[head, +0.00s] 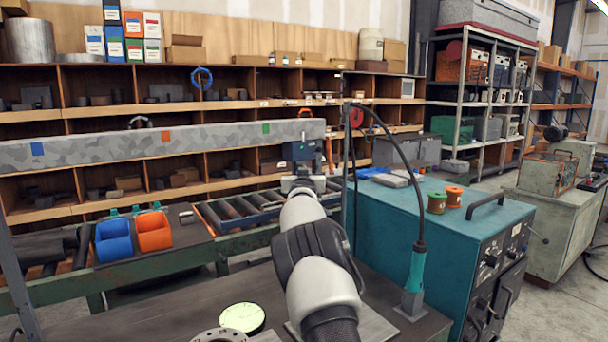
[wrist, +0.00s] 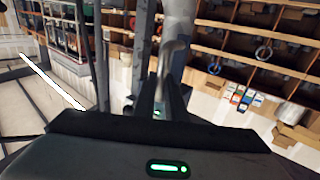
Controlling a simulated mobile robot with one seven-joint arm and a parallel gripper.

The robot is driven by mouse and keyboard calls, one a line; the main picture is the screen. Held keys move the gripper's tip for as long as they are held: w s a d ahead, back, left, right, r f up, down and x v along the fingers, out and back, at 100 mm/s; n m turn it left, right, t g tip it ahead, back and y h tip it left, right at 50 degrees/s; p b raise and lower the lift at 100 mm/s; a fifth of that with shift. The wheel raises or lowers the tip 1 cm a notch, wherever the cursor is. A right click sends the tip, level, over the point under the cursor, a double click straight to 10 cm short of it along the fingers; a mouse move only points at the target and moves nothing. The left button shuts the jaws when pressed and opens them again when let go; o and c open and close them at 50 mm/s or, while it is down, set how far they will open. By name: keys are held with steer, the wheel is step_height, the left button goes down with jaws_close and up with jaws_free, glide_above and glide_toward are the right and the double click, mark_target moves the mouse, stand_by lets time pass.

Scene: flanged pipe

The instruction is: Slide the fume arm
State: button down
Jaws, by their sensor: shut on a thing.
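A long grey mottled rail (head: 200,143) crosses the head view, with blue, orange and green marks on its face. A dark blue carriage (head: 301,151), which I take as the fume arm's slide, sits near the rail's right end, right of the green mark. My gripper (head: 303,180) is directly below the carriage and shut on a part of the fume arm; my own wrist hides most of that grip. In the wrist view, my dark fingers (wrist: 158,98) are close together beside a grey tube (wrist: 180,35).
A roller conveyor (head: 240,215) with blue (head: 113,241) and orange bins (head: 154,231) lies below the rail. Wooden shelves (head: 180,105) stand behind.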

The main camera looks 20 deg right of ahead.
steer(key=c, duration=1.8)
jaws_free()
steer(key=b+v, duration=0.3)
steer(key=v, duration=1.4)
steer(key=shift+s+a+b, duration=0.1)
steer(key=shift+s+b, duration=0.15)
steer(key=shift+b, duration=0.1)
